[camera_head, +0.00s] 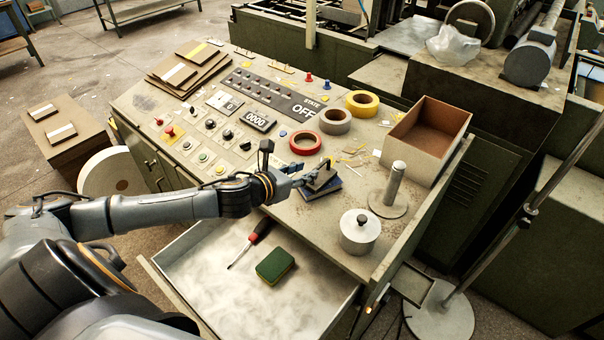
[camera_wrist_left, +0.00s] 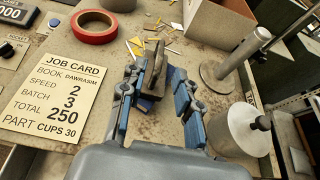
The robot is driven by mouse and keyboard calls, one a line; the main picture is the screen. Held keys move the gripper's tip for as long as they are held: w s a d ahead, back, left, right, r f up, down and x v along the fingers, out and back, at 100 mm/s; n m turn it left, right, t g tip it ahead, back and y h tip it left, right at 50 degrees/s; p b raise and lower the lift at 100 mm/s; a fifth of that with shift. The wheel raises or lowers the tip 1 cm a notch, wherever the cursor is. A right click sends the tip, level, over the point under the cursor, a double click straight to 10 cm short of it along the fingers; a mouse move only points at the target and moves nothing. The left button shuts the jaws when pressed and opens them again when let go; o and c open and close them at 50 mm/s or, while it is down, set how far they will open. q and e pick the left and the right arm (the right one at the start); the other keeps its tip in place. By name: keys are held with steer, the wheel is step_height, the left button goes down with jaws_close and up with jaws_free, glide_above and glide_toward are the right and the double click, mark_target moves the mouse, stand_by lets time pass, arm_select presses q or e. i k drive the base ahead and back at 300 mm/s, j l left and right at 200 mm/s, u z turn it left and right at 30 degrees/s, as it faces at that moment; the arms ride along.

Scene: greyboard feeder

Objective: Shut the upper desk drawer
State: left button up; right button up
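The upper desk drawer (camera_head: 312,288) is pulled out from the desk's front, below the desk top. A red-handled screwdriver (camera_head: 250,243) and a green and yellow sponge (camera_head: 275,264) lie in it. My left gripper (camera_head: 303,178) is over the desk top, beyond the open drawer. In the left wrist view its two blue-padded fingers (camera_wrist_left: 158,103) are spread apart. A grey-brown block on a dark blue base (camera_wrist_left: 153,72) stands just ahead, between the finger lines; I cannot tell whether they touch it. My right gripper is not in view.
A lidded metal pot (camera_head: 359,235) and a metal post on a round base (camera_head: 393,190) stand right of the gripper. Tape rolls (camera_head: 305,143) and an open box (camera_head: 428,138) are farther back. A job card (camera_wrist_left: 62,95) lies left of the gripper.

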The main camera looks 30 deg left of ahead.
mark_target(307, 303)
steer(key=k+l, duration=1.2)
steer(key=l, duration=0.2)
